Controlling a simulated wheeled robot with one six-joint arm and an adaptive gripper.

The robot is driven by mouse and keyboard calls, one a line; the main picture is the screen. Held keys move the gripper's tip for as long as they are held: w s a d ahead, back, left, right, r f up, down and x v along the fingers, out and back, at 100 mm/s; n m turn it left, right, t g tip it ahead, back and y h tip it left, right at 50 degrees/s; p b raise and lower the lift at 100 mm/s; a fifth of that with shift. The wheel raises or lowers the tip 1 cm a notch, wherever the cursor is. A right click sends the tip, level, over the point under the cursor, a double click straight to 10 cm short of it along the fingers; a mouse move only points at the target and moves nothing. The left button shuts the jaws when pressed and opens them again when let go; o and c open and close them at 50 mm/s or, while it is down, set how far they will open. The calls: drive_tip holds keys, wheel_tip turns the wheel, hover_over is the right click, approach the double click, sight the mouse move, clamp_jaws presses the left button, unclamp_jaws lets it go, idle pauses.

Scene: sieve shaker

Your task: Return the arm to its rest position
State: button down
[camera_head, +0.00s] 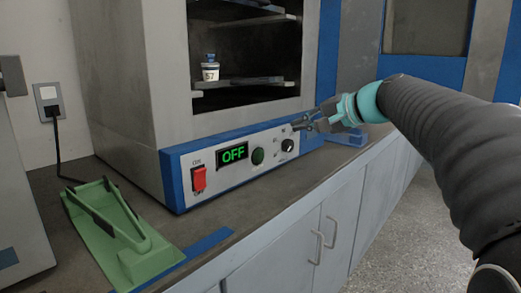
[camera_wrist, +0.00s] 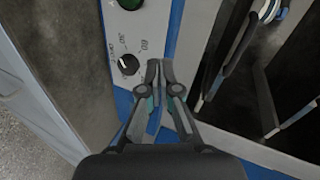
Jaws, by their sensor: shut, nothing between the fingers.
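My gripper (camera_head: 299,125) is at the end of my arm, which reaches in from the right in the head view. It is shut and empty, close in front of the right part of the oven's control panel (camera_head: 225,160). A black knob (camera_head: 288,145) is just below the fingertips in the head view. In the wrist view my gripper (camera_wrist: 160,66) points at the panel, with the knob (camera_wrist: 128,65) to the left of the fingertips and apart from them. The display (camera_head: 233,154) reads OFF in green.
The oven (camera_head: 165,90) stands open-fronted on the counter (camera_head: 205,225), with a labelled cup (camera_head: 210,73) on a shelf inside. A red switch (camera_head: 198,179) and a green button (camera_head: 257,156) are on the panel. A green tray-like holder (camera_head: 140,262) is at front left. Grey floor (camera_head: 400,220) is clear.

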drive_tip(key=s+d+f+n+g+h, duration=0.2)
drive_tip(key=s+f+n+h, duration=0.1)
drive_tip(key=s+f, duration=1.1)
drive_tip(key=s+d+f+n+g+h, duration=0.2)
drive_tip(key=s+f+n+h, duration=0.2)
drive_tip(key=s+f, duration=1)
drive_tip(key=s+h, duration=0.2)
drive_tip(key=s, duration=0.1)
drive_tip(key=shift+s+d+f+h, duration=0.15)
drive_tip(key=shift+s+d+h, duration=0.15)
drive_tip(key=shift+s+d, duration=0.1)
